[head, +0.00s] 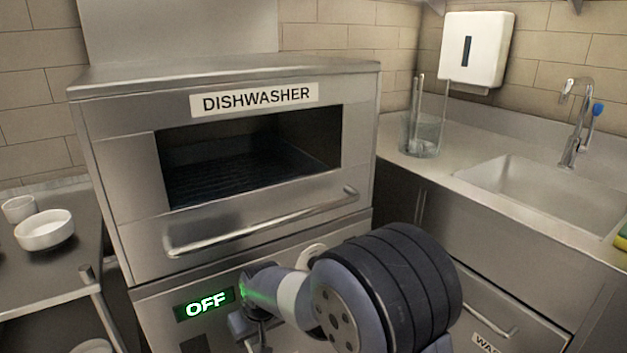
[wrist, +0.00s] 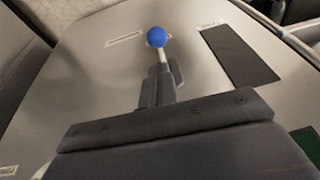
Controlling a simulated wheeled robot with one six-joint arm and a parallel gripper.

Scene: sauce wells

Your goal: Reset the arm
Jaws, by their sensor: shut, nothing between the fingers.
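My arm reaches from the lower right of the head view to the dishwasher's lower front panel. My gripper (wrist: 165,83) shows in the wrist view, its fingers shut and empty. A blue ball knob (wrist: 157,37) on a short pale stem shows just beyond the fingertips, in front of a light metal panel (wrist: 95,75). I cannot tell whether the fingers touch the stem. In the head view the gripper is small and partly hidden by my wrist, low near the green OFF display (head: 206,304).
The dishwasher (head: 115,170) has a dark front window and a bar handle (head: 260,225). A side table at left holds white bowls (head: 45,231). At right are a sink (head: 530,185), a faucet (head: 573,130) and a clear container (head: 421,135). A drawer with a handle (head: 490,320) is lower right.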

